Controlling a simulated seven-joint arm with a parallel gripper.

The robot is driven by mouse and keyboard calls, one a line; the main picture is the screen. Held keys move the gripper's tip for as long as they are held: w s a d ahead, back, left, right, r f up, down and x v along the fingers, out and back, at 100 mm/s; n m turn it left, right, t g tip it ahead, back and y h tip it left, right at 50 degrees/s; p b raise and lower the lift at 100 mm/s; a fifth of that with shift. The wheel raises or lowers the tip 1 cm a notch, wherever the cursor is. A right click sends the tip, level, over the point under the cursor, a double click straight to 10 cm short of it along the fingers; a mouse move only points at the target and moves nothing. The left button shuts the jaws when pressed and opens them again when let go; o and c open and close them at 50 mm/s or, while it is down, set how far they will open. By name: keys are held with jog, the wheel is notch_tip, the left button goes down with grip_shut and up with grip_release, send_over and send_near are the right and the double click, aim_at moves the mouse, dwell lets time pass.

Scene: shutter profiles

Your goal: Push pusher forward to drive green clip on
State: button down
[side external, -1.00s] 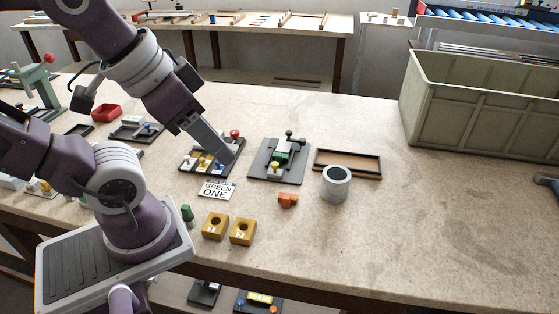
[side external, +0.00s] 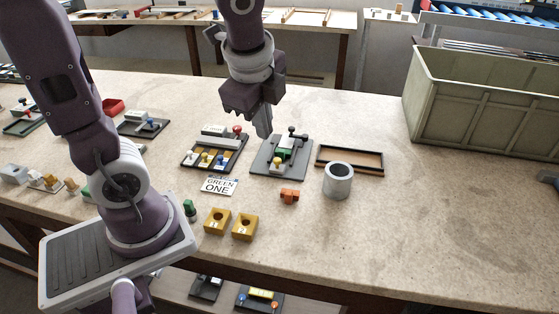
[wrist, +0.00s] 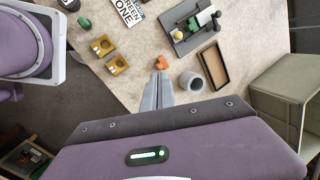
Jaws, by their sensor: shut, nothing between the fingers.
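The grey fixture plate (side external: 259,171) stands mid-table with the green clip (side external: 282,154) on it. A white block (side external: 290,143) with a black knob (side external: 292,129), which looks like the pusher, sits behind the clip. A yellow knob (side external: 276,162) is at the front. In the wrist view the green clip (wrist: 192,23), white block (wrist: 205,15) and black knob (wrist: 217,14) lie in a line. My gripper (side external: 264,134) is shut and empty, pointing down near the plate's back-left edge in the side view. Its fingertips (wrist: 160,76) are clear of the pusher; their height is unclear.
A card reading GREEN ONE (side external: 219,185) lies in front of a dark fixture with coloured knobs (side external: 206,167). An orange piece (side external: 289,195), a grey cup (side external: 338,181), a brown tray (side external: 350,171) and two yellow blocks (side external: 217,220) are nearby.

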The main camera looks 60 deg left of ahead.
jog(key=w+a+f+m+g, duration=0.2)
jog(key=w+f+m, duration=0.5)
jog(key=f+m, duration=0.15)
send_near(283, 167)
jog(key=shift+m+y, duration=0.25)
jog(key=shift+y, duration=0.15)
jog(key=s+d+f, duration=0.1)
jog(key=d+f, duration=0.1)
jog(key=s+d+f, duration=0.2)
jog(key=shift+s, duration=0.1)
jog(key=a, duration=0.1)
jog(key=w+a, duration=0.1)
jog(key=shift+a+f, duration=0.25)
jog(key=shift+a, duration=0.1)
jog(key=shift+w+a, duration=0.15)
jog(key=shift+a, duration=0.4)
jog(key=shift+w+a, duration=1.15)
